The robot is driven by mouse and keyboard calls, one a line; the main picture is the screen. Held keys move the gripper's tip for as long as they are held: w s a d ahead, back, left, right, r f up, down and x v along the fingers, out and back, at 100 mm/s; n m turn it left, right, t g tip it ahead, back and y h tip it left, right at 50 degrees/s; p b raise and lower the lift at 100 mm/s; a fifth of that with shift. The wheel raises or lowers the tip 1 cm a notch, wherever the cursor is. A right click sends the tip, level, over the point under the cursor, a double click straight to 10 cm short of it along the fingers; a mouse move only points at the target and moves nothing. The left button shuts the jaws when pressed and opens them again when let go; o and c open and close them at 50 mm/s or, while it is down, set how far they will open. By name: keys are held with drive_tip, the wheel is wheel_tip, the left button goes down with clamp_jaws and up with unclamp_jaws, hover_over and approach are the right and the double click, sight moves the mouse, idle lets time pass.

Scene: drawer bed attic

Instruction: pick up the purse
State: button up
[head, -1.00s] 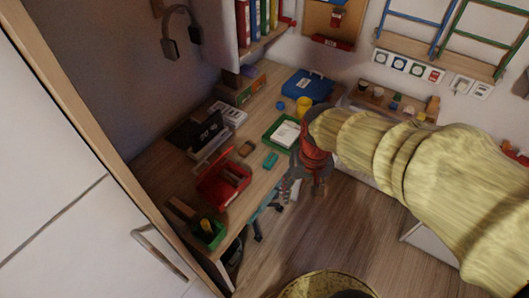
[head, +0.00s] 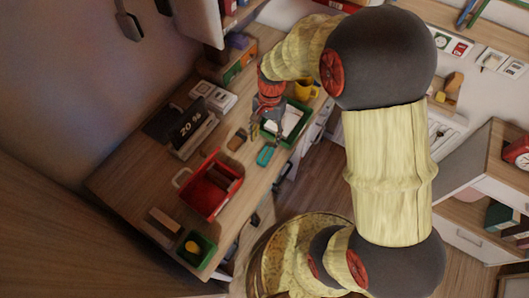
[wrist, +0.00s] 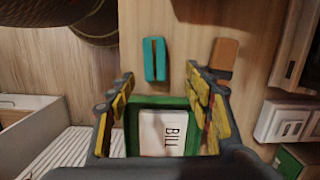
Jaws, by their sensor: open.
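No object is plainly marked as the purse. Two small items could be it: a teal block-like item with a dark slit (head: 265,155) and a brown item (head: 237,140) on the desk. In the wrist view the teal item (wrist: 154,58) lies just beyond and between my fingertips, and the brown item (wrist: 223,58) lies beyond the right finger. My gripper (head: 263,128) is open and empty above the desk, beside the green tray (head: 303,108). Its spread fingers show in the wrist view (wrist: 160,78). I see no contact with either item.
A shelf unit (head: 480,180) stands at right.

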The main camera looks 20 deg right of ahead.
sight(266, 154)
drive_tip(key=shift+s+a+f+b, duration=0.15)
drive_tip(key=shift+f+b, duration=0.15)
drive_tip(key=shift+f, duration=0.5)
drive_tip(key=shift+s+f+b, duration=0.1)
drive_tip(key=shift+f+b, duration=0.2)
drive_tip(key=shift+f, duration=0.45)
drive_tip(key=f+b, duration=0.1)
drive_tip(key=f, duration=0.1)
drive_tip(key=s+f+b, duration=0.1)
drive_tip(key=f, duration=0.1)
drive_tip(key=shift+s+a+f+b, duration=0.1)
drive_tip(key=shift+a+f+b, duration=0.05)
drive_tip(key=shift+f+b, duration=0.2)
drive_tip(key=shift+r, duration=0.1)
drive_tip(key=c, duration=0.3)
drive_tip(key=c, duration=1)
